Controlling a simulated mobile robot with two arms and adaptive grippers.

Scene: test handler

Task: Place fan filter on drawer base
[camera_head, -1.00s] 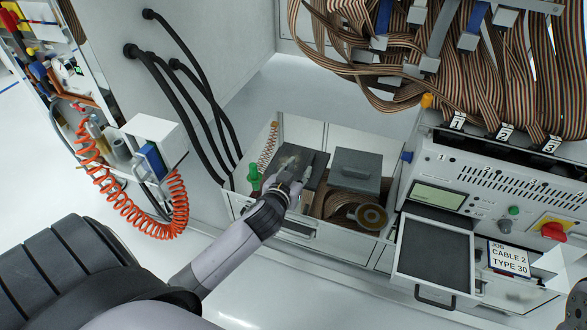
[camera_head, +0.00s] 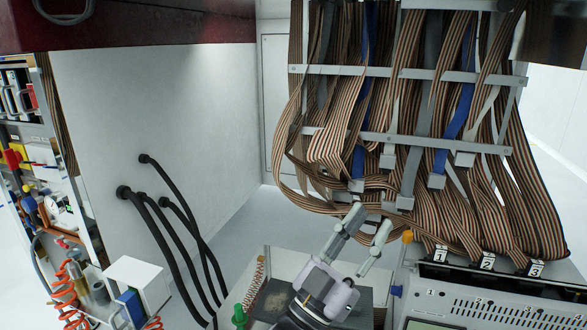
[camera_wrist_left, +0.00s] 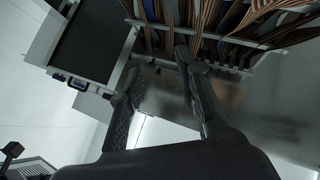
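My left gripper (camera_head: 371,220) points up over the open drawer (camera_head: 228,306), its fingers apart with nothing between them. The left wrist view also shows the gripper (camera_wrist_left: 158,62) with parted, empty fingers. A dark flat panel (camera_head: 272,300) with a dusty tan smudge lies in that drawer, partly behind my gripper; I cannot tell whether it is the fan filter. The left wrist view shows a framed tray drawer (camera_wrist_left: 130,45) with a dark surface (camera_wrist_left: 88,38) and a handle, at upper left. My right gripper is not seen.
Striped ribbon cables (camera_head: 330,150) hang behind my left gripper. A grey instrument panel (camera_head: 500,308) stands at lower right. Black hoses (camera_head: 165,235) run down the left wall. A green-topped item (camera_head: 239,314) stands at the drawer's left.

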